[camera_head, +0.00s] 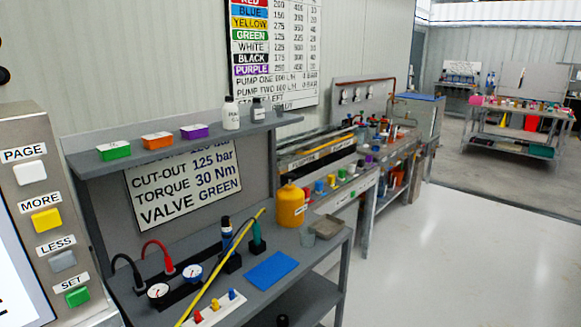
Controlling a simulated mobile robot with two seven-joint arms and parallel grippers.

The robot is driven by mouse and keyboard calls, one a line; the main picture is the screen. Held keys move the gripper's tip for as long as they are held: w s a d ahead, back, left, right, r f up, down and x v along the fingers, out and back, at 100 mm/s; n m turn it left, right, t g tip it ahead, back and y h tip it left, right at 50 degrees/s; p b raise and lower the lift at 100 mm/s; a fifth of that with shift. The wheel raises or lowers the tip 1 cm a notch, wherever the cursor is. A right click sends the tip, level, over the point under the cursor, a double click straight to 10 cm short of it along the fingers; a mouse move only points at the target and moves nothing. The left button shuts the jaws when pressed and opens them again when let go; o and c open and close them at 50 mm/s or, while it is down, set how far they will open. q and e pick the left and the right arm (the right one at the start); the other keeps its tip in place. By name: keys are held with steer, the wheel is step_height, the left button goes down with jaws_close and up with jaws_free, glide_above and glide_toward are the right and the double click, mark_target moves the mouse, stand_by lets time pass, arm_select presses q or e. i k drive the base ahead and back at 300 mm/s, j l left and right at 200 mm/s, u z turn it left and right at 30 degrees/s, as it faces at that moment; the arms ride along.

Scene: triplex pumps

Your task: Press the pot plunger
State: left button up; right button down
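A yellow-orange pot (291,208) stands upright at the back of the near grey workbench (318,252). It has a narrower top, and I cannot tell whether a small part there is a plunger. Neither of my grippers is in view, and nothing is seen touching the pot.
A button panel (45,220) stands at left. Open floor (450,240) lies to the right.

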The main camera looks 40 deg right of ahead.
mark_target(289, 176)
steer(key=i+l, duration=0.15)
steer(key=l, duration=0.25)
steer(key=i+l, duration=0.15)
steer(key=l, duration=0.2)
steer(key=i+l, duration=0.15)
steer(key=l, duration=0.25)
steer(key=i+l, duration=0.15)
steer(key=l, duration=0.25)
steer(key=i+l+u, duration=0.1)
steer(key=l, duration=0.3)
steer(key=i, duration=0.05)
